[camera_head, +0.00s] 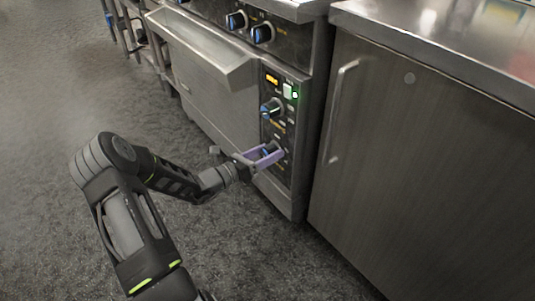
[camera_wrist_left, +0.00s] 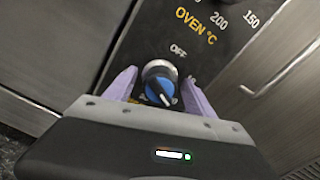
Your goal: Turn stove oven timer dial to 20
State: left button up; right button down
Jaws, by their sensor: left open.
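The stove's oven panel (camera_head: 284,118) has an upper dial (camera_head: 270,107) and a lower dial. In the left wrist view the lower dial (camera_wrist_left: 160,85) is a metal knob with a blue and black face, under the printed words "OVEN °C" and "OFF". My left gripper (camera_head: 267,156) is at the lower dial, and its purple fingers stand open on either side of it. The wrist view shows a finger left and right of the dial (camera_wrist_left: 160,88), with a small gap visible at each side. Timer numbers are not readable. My right gripper is not in view.
The oven door with its wide handle (camera_head: 205,50) is left of the panel. A metal cabinet (camera_head: 430,150) with a vertical handle (camera_head: 340,110) stands close on the right. More blue knobs (camera_head: 262,33) sit above. Grey floor (camera_head: 60,90) is open on the left.

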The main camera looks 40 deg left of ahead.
pick_arm(q)
jog(key=shift+c, duration=0.3)
jog(key=c, duration=1.3)
jog(key=shift+r+m+p, duration=0.15)
jog(key=shift+m+p, duration=0.25)
jog(key=shift+p, duration=0.05)
jog(key=shift+m, duration=0.3)
jog(key=o, duration=1.4)
jog(key=shift+c, duration=0.2)
jog(key=shift+s, duration=0.1)
